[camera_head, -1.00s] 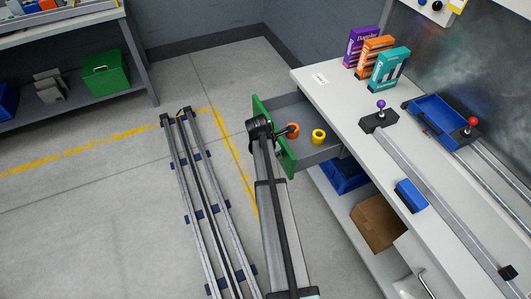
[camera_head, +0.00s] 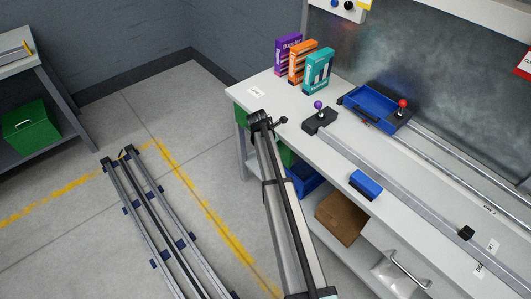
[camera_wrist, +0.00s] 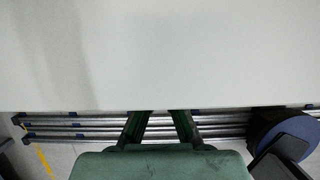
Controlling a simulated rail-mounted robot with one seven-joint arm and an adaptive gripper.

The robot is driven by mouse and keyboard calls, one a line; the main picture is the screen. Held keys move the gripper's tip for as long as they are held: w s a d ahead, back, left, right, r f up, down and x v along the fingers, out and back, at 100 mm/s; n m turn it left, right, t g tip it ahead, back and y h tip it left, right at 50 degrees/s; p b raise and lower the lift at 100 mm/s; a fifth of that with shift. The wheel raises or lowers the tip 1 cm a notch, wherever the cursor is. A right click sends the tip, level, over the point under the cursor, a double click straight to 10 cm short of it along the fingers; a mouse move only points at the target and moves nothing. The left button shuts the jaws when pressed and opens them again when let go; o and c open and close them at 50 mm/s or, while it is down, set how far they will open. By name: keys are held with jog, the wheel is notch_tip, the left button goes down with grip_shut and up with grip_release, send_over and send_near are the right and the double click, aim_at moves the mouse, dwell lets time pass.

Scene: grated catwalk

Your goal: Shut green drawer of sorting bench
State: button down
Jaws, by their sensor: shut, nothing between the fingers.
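The sorting bench (camera_head: 262,97) stands at the right in the head view, with a pale top. The green drawer's front (camera_head: 240,116) lies close under the bench's front edge; another part of it shows right of my arm. No drawer interior is visible, and my arm covers the middle of the front. I cannot tell whether a small gap is left. My gripper (camera_head: 279,122) is shut and empty at the bench's front edge, by the drawer. The wrist view shows a broad pale surface (camera_wrist: 160,55) with the floor rails beyond its edge.
Several upright boxes (camera_head: 318,72), a purple-knobbed device (camera_head: 318,118), a blue tray (camera_head: 372,108) and a blue block (camera_head: 366,185) are on the bench top. A brown box (camera_head: 341,217) is on the lower shelf. Floor rails (camera_head: 165,225) lie to the left.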

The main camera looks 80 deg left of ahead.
jog(key=shift+w+a+r, duration=0.1)
jog(key=shift+w+a, duration=0.15)
jog(key=shift+w, duration=0.1)
jog(key=shift+w+a, duration=0.1)
